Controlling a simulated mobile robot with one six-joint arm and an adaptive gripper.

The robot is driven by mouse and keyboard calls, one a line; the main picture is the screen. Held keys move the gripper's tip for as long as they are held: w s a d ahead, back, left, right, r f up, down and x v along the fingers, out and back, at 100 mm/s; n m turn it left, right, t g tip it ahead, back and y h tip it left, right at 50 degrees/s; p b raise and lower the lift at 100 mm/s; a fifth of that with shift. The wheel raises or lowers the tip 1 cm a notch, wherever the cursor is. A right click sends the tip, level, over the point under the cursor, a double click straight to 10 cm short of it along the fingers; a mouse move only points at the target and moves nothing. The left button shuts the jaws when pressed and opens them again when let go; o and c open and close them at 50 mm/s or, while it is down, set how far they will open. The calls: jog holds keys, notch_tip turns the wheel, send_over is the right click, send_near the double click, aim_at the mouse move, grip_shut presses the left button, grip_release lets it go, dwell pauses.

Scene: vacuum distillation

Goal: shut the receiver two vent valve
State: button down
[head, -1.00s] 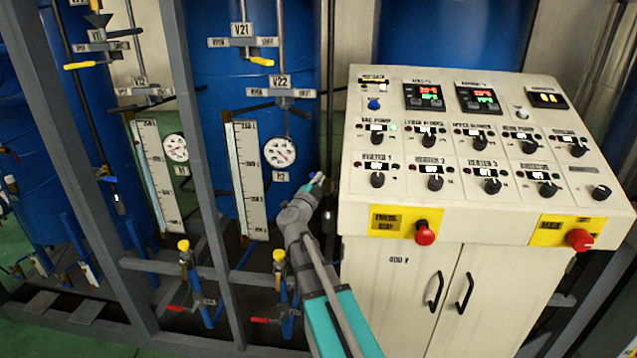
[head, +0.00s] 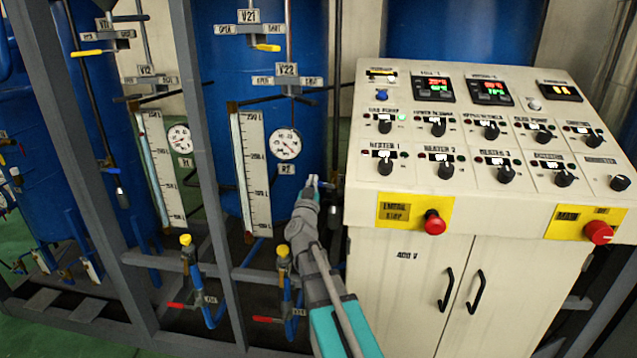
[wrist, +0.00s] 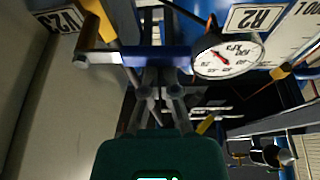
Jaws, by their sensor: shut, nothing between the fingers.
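The receiver two tank (head: 290,30) is blue, with a round gauge (head: 285,144) and an R2 tag (head: 287,169). The wrist view also shows the gauge (wrist: 228,58) and the R2 tag (wrist: 258,18). Above the gauge are valve V21 (head: 249,29) with a yellow lever and valve V22 (head: 287,81) with a black lever. A label that seems to read V23 (wrist: 60,20) lies beside a yellow piece (wrist: 98,20) in the wrist view. I cannot tell which is the vent valve. My gripper (head: 312,180) is shut and empty, right of and below the gauge. A blue bar (wrist: 150,56) crosses just beyond its fingertips (wrist: 160,78).
The cream control cabinet (head: 400,290), with knobs and red buttons, stands close to the right of my arm. A grey frame post (head: 197,120) stands left of the receiver's scale (head: 254,175). Lower valves (head: 285,270) with yellow caps are left of my arm.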

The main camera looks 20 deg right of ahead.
jog(key=shift+f+n, duration=0.25)
jog(key=shift+n, duration=0.35)
jog(key=shift+a, duration=0.1)
